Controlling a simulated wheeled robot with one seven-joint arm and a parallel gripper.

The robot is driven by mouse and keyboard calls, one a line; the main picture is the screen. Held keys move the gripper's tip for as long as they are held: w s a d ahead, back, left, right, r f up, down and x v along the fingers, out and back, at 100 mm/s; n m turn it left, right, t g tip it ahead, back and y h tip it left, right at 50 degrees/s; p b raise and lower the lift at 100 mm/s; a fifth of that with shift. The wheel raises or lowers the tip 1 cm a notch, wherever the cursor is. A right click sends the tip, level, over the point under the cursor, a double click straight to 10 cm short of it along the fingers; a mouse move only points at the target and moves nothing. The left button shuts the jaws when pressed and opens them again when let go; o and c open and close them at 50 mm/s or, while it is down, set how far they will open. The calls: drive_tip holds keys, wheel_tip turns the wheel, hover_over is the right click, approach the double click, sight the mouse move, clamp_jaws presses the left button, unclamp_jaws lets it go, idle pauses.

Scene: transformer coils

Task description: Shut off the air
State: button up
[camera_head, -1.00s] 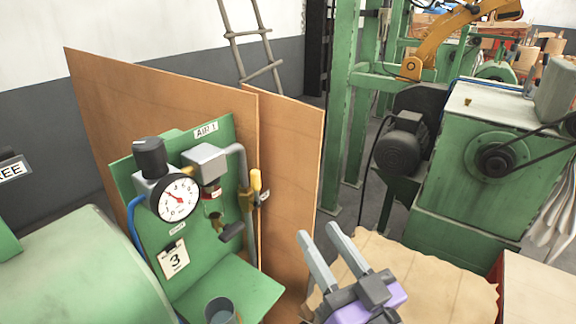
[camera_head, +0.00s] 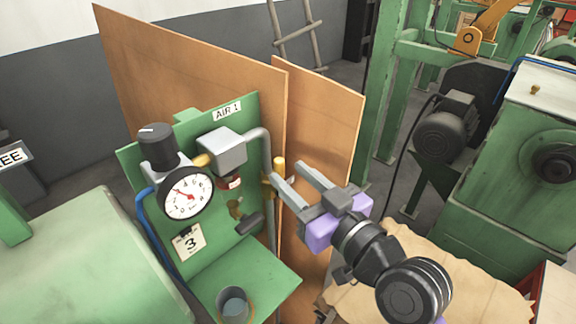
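Brown boards (camera_head: 330,115) stand close behind the panel and gripper. A green machine with a motor (camera_head: 446,128) stands at right.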

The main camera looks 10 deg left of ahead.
drive_tip(key=shift+x, duration=1.15)
clamp_jaws()
idle(0.6)
